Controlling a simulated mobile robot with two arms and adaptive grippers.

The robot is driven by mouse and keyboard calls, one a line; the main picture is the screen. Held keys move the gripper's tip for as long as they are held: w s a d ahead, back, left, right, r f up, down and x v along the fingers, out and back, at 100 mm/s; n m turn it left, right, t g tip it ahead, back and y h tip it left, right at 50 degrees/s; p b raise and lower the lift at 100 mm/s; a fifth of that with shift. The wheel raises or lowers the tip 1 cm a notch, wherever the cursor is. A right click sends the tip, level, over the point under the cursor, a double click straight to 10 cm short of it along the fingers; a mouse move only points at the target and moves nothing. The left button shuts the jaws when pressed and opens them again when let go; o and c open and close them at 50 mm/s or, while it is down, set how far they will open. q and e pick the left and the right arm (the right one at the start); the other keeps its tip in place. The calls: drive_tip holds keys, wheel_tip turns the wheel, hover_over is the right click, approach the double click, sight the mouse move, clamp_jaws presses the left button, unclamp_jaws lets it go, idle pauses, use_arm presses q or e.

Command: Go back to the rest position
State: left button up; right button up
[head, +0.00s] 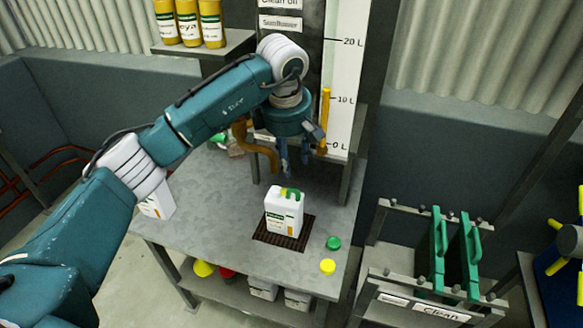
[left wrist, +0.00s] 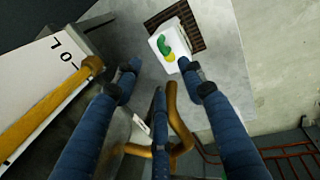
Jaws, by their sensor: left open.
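My left gripper (head: 296,158) hangs from the teal arm, fingers down, in front of the level gauge and above the back of the grey table (head: 205,190). Its blue fingers are spread and hold nothing; in the left wrist view they (left wrist: 157,76) show apart. A brown bent pipe (head: 257,154) is close beside the fingers; it passes between them in the wrist view (left wrist: 177,125), but I cannot tell if they touch. A yellow lever (head: 326,112) stands just right of the gripper. A white canister (head: 284,214) with a green handle stands upright on the dark grate (head: 268,240).
Green (head: 334,242) and yellow (head: 327,267) caps lie on the table's front right. Another white canister (head: 157,203) is partly behind my arm. A shelf with yellow bottles (head: 188,22) is at upper left.

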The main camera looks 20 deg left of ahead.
use_arm(q)
drive_tip(key=shift+s+r, duration=0.15)
drive_tip(key=shift+r, duration=0.2)
